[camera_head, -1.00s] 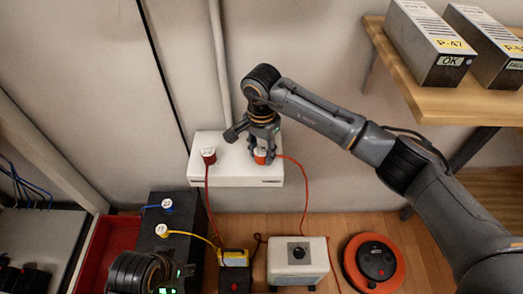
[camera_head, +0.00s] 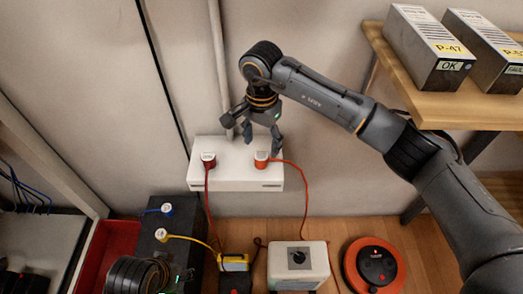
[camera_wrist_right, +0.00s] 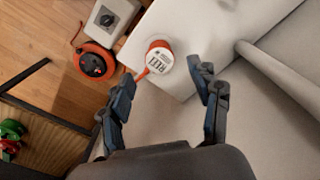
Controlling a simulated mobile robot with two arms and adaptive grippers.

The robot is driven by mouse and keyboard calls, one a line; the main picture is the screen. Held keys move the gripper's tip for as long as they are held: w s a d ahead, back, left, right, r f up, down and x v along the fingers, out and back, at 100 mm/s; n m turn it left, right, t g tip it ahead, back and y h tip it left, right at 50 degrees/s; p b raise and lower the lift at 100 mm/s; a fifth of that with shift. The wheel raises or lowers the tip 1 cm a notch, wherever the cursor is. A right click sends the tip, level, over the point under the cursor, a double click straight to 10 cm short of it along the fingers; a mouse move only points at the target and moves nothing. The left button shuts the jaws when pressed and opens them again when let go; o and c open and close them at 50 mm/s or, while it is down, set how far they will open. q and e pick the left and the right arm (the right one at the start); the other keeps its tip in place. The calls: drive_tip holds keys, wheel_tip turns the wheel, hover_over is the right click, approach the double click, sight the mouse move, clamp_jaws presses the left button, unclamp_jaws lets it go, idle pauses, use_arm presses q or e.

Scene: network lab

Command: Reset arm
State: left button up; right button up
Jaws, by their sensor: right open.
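My right gripper (camera_head: 252,134) is open and empty above the white box (camera_head: 232,178) by the wall. An orange-red plug with a white top (camera_head: 262,159) stands on the box, just below and to the right of the fingers. In the right wrist view this plug (camera_wrist_right: 159,57) shows beyond the two open fingers (camera_wrist_right: 165,95), apart from them, with printed letters on its top. A dark red plug with a white top (camera_head: 208,159) stands on the box's left part. My left arm shows only as a dark rounded part at the bottom left; its fingers are out of view.
A wooden shelf (camera_head: 425,98) with metal boxes (camera_head: 428,52) stands at the upper right. A black box (camera_head: 172,240) with blue and yellow plugs, a white box with a knob (camera_head: 298,266) and an orange reel (camera_head: 372,266) are below. Red cables run down from the white box.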

drive_tip(key=shift+r, duration=0.8)
